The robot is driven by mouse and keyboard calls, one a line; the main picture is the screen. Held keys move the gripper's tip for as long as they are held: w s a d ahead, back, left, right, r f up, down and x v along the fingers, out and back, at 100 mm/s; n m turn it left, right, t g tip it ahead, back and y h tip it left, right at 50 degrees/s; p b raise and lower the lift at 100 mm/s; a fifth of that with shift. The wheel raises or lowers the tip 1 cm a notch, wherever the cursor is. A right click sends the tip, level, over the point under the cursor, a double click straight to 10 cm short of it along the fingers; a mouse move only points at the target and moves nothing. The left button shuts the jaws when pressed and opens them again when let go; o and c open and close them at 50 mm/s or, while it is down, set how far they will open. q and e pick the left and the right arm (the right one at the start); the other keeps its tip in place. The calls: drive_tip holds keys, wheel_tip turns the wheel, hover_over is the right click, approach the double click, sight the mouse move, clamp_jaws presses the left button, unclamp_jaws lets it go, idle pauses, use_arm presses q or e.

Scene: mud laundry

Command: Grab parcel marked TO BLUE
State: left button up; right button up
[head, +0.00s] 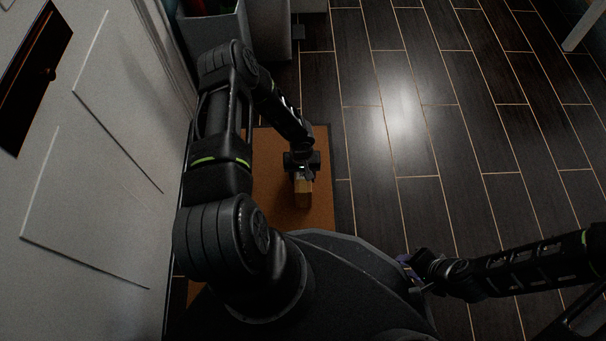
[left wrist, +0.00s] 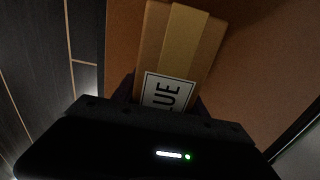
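The parcel (head: 303,190) is a small tan box over the orange-brown mat. In the left wrist view the parcel (left wrist: 183,45) has a paler tape strip and a white label whose visible letters read "LUE"; the rest of the label is hidden. My left gripper (head: 302,172) is down at the parcel's far end. In the left wrist view its dark fingers (left wrist: 165,101) lie on both sides of the parcel, close against it; firm contact cannot be made out. My right gripper (head: 412,266) is low at the right beside my base, its fingers too small to judge.
The orange-brown mat (head: 275,185) with a dark border lies on dark tiled floor (head: 390,60). A white panelled front (head: 100,150) runs close along the left. A grey bin (head: 215,32) stands at the back left. Open floor lies to the right.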

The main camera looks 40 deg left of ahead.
use_arm(q)
clamp_jaws()
idle(0.3)
drive_tip(key=shift+r, duration=0.1)
wheel_tip(320, 180, up, 10)
drive_tip(key=p, duration=0.4)
idle(0.7)
